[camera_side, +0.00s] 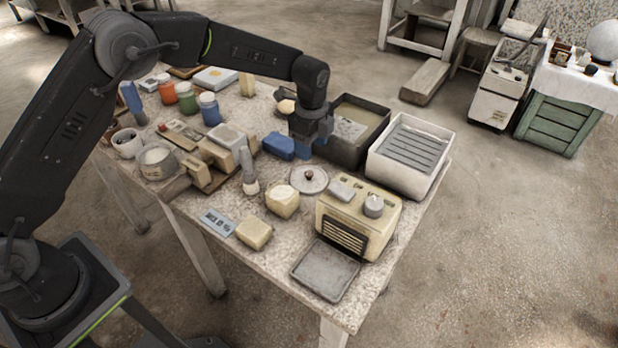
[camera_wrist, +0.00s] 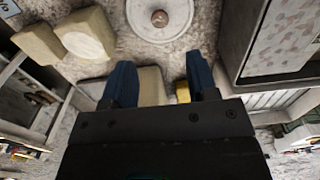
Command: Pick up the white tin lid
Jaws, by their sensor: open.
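The white tin lid (camera_side: 309,180) is a round, pale disc with a small brownish knob. It lies on the speckled worktable in front of my gripper in the side view. In the wrist view the lid (camera_wrist: 160,18) is at the top, partly cut off by the frame edge, with its knob visible. My gripper (camera_side: 312,148) hangs above the table behind the lid, its blue fingers pointing down. In the wrist view the gripper (camera_wrist: 160,85) has its two blue fingers wide apart, and the lid lies beyond their tips, not between them.
A cream box with a grille (camera_side: 357,222) stands right of the lid. Cream blocks (camera_side: 283,201) are to its left. A dark tray (camera_side: 352,130) and a white tray (camera_side: 408,155) stand behind. A blue block (camera_side: 278,146) lies beside my gripper. A grey flat tray (camera_side: 325,270) lies in front.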

